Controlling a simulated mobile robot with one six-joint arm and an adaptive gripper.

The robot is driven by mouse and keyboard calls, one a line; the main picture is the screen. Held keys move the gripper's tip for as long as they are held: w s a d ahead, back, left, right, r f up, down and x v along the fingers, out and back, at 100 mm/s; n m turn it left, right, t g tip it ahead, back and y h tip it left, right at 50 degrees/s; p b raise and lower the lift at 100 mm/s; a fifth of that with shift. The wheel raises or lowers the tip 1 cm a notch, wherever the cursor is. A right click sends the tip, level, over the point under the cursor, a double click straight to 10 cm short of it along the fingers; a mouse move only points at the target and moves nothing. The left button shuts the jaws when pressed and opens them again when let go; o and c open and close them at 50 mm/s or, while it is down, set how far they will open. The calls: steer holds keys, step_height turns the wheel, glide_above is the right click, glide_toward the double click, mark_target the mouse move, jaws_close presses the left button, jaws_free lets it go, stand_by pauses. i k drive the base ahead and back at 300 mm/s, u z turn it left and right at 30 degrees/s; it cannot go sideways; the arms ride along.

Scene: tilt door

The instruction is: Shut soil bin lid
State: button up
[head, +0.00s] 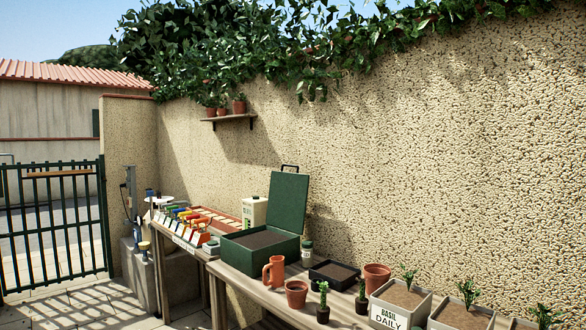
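The green soil bin (240,250) sits on the wooden bench and holds brown soil. Its green lid (288,203) stands raised, nearly upright, along the bin's right side. A dark handle (290,168) shows at the lid's top edge. The bin's opening is uncovered toward the left. My gripper does not show in the head view.
On the wooden bench (263,292), an orange jug (274,272) and a terracotta pot (296,293) stand close in front of the bin. A black soil tray (334,275) is to its right. A cream container (254,212) stands behind. Labelled planters (389,318) fill the right.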

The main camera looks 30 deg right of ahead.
mark_target(288, 193)
steer(key=z, duration=0.1)
steer(key=k, duration=0.9)
steer(key=z, duration=0.65)
steer(key=i, duration=1.05)
steer(key=z, duration=0.05)
